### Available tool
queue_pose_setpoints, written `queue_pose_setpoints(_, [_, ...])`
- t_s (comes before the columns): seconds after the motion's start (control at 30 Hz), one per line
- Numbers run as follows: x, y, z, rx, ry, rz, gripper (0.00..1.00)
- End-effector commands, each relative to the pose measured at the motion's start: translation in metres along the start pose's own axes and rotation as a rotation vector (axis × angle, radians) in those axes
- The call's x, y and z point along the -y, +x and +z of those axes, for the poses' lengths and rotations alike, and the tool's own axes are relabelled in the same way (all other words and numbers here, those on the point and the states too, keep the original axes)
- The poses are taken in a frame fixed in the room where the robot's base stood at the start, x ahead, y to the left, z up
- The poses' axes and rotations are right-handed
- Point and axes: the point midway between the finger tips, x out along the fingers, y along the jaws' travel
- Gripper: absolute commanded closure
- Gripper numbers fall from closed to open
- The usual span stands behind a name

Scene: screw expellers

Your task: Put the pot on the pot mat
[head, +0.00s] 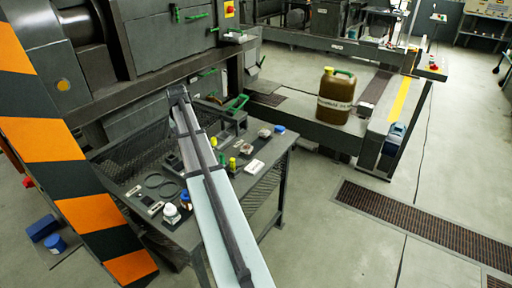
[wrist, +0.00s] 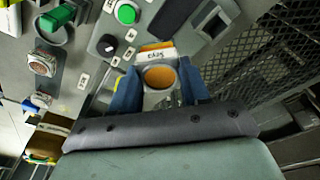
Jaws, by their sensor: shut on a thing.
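In the wrist view my gripper (wrist: 159,72) has its two blue fingers on either side of a small grey pot-like thing (wrist: 161,99) with a round orange-brown top. The jaws are shut on it. A dark grey bar of my wrist hides its lower part. In the head view my arm reaches up across the bench, and the fingers and the held thing cannot be made out. I cannot tell the pot mat for sure; dark flat rings (head: 168,188) lie on the bench left of my arm.
A panel with a green button (wrist: 127,13) and black knob (wrist: 108,45) shows in the wrist view. A brown canister (head: 336,97) stands at the back right.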

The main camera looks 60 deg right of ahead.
Motion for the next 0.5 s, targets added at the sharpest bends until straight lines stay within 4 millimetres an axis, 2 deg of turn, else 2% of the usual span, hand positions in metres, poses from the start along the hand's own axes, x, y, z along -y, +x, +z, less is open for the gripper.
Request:
queue_pose_setpoints(0.03, [0.018, -0.001, 0.021, -0.002, -0.047, -0.008, 1.00])
queue_pose_setpoints(0.3, [0.097, -0.005, 0.091, -0.008, -0.251, -0.043, 1.00])
queue_pose_setpoints(0.5, [0.146, -0.009, 0.140, -0.011, -0.369, -0.064, 1.00])
